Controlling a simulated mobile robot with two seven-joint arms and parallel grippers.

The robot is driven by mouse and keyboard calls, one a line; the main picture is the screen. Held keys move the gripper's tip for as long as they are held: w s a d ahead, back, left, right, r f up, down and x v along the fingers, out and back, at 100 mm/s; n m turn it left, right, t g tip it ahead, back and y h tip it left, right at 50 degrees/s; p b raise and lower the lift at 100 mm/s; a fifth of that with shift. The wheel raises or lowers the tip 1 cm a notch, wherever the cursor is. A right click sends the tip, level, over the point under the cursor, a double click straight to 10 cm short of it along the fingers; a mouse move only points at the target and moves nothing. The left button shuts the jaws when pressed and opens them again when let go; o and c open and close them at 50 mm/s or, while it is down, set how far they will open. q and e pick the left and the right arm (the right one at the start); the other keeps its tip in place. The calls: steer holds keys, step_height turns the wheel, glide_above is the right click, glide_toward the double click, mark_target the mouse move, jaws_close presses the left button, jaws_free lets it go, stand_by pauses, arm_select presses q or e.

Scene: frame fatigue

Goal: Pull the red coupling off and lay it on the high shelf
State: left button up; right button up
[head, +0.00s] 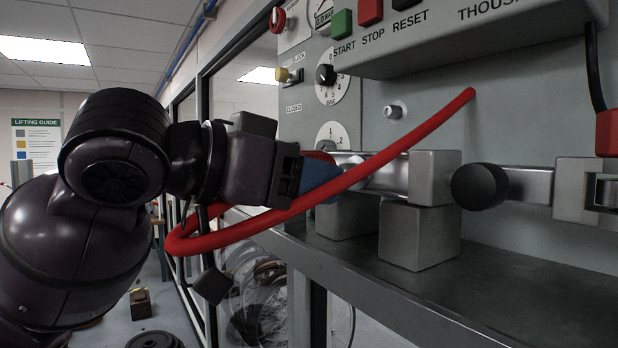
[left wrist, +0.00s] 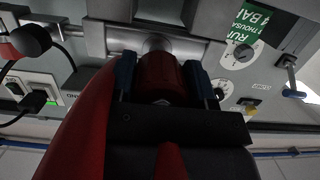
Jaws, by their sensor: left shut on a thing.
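The red coupling (left wrist: 160,76) sits at the end of a silver metal fitting (left wrist: 155,44) in the left wrist view; I cannot tell whether it is still seated on it. My left gripper (left wrist: 161,88) is shut on it, one blue fingertip on each side. In the head view only a sliver of the coupling (head: 319,156) shows behind my left gripper (head: 312,176), beside the end of the horizontal silver cylinder (head: 390,176). A red hose (head: 400,147) loops around below the gripper and crosses in front of it. I cannot make out the high shelf. My right gripper is not in view.
Grey blocks (head: 418,236) support the cylinder above a dark ledge (head: 500,285). A black round knob (head: 479,186) is on the rod to the right. The control panel (head: 450,45) overhangs above, with buttons and dials (head: 326,77). Glazed framing stands behind my arm.

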arm_select(q)
steer(key=v, duration=0.4)
steer(key=shift+f+p, duration=0.3)
steer(key=shift+f, duration=0.1)
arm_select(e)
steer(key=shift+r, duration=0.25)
arm_select(q)
steer(key=shift+s, duration=0.1)
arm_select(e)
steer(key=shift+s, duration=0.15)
